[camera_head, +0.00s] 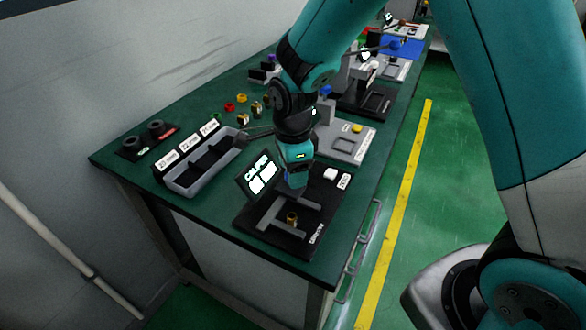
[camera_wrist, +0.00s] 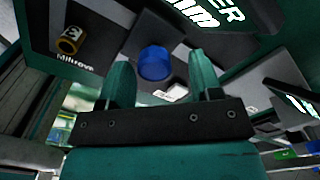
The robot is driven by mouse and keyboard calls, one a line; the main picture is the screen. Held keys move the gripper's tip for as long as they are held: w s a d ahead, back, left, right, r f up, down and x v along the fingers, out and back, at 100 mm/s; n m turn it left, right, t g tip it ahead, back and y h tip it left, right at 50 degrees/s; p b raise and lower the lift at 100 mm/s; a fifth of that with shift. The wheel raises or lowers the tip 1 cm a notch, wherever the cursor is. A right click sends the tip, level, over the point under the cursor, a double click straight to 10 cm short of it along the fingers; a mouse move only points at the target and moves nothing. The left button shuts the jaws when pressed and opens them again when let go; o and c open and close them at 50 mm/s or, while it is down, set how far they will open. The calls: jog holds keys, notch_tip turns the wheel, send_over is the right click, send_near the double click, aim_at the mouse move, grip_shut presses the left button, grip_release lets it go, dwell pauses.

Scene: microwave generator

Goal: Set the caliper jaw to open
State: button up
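The caliper station has a black base (camera_head: 262,226) near the front corner of the green bench, with a grey caliper frame (camera_head: 265,213) on it. A brass-coloured ring part (camera_head: 291,218) sits by the frame; it also shows at upper left in the wrist view (camera_wrist: 69,40). The lit caliper display (camera_head: 262,174) stands behind. My gripper (camera_head: 296,180) points down over the caliper. In the wrist view its teal fingers (camera_wrist: 160,75) are apart, with a blue round knob (camera_wrist: 153,63) showing between the tips. I cannot tell whether they touch it. The jaw gap is partly hidden.
A white button (camera_head: 330,174) is on the black base. A grey tray with labelled compartments (camera_head: 176,186) stands to the left. Coloured rings (camera_head: 229,106) lie behind it. Another grey station (camera_head: 349,143) stands farther along the bench. The bench's right edge is close.

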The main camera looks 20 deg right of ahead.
notch_tip(320, 180, up, 17)
jog(key=shift+r, duration=0.2)
dwell(0.5)
jog(key=s+a+n+y, duration=0.3)
jog(key=s+n+y, duration=0.1)
jog(key=s+n, duration=1.7)
jog(key=n, duration=0.5)
jog(key=shift+s+r, duration=0.25)
